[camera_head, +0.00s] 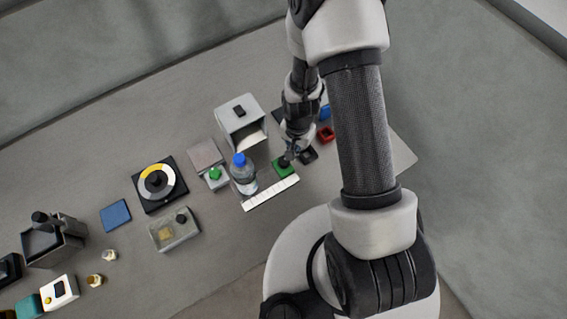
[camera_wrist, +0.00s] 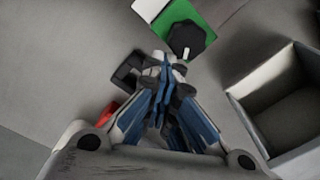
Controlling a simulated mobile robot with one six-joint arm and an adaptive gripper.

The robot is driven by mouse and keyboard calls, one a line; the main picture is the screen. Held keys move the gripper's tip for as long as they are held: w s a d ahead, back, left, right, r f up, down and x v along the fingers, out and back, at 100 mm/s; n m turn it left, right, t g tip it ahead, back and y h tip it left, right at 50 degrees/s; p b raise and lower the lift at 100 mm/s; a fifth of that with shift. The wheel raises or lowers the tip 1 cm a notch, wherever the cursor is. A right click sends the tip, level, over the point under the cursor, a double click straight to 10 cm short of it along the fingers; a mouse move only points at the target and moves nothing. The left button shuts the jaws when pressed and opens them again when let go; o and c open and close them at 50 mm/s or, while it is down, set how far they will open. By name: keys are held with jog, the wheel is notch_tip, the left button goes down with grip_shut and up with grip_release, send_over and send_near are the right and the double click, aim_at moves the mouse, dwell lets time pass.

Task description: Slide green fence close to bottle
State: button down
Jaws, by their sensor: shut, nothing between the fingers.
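The green fence (camera_head: 281,170) is a small green block on the table, just right of the bottle with a small gap between them. In the wrist view the fence (camera_wrist: 207,17) carries a black knob (camera_wrist: 186,40) with a white mark. The clear bottle (camera_head: 243,178) with a blue cap stands upright behind a white ruled strip (camera_head: 270,193); it is outside the wrist view. My gripper (camera_head: 291,157) is shut and empty, at the right side of the fence. In the wrist view its fingertips (camera_wrist: 166,62) are close to the knob; contact cannot be told.
A grey housing (camera_head: 229,113) stands behind the bottle. A green button box (camera_head: 215,178) is left of it. A red block (camera_head: 325,134) and a black block (camera_head: 309,154) lie near my gripper. An open grey box (camera_wrist: 244,89) is right in the wrist view.

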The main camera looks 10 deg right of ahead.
aim_at(281, 164)
jog(key=shift+s+f+g+p, duration=0.15)
jog(key=shift+s+g+p, duration=0.15)
jog(key=shift+s+p, duration=0.15)
dwell(0.7)
jog(key=shift+s+a, duration=0.15)
jog(key=shift+a, duration=0.55)
jog(key=shift+s+a, duration=0.15)
jog(key=shift+a, duration=0.15)
jog(key=shift+s+a, duration=0.2)
jog(key=shift+a, duration=0.55)
jog(key=shift+s+a, duration=0.2)
jog(key=shift+a, duration=0.55)
jog(key=shift+s+a+r+b, duration=0.1)
jog(key=shift+a+r+b, duration=0.1)
jog(key=shift+a, duration=0.9)
jog(key=shift+s+a+r+b, duration=0.1)
jog(key=shift+a+b, duration=0.1)
jog(key=shift+a, duration=0.85)
jog(key=shift+d, duration=0.15)
jog(key=shift+w+d, duration=0.2)
jog(key=shift+d, duration=0.25)
notch_tip(281, 164, up, 8)
jog(key=p, duration=0.5)
jog(key=shift+s, duration=0.25)
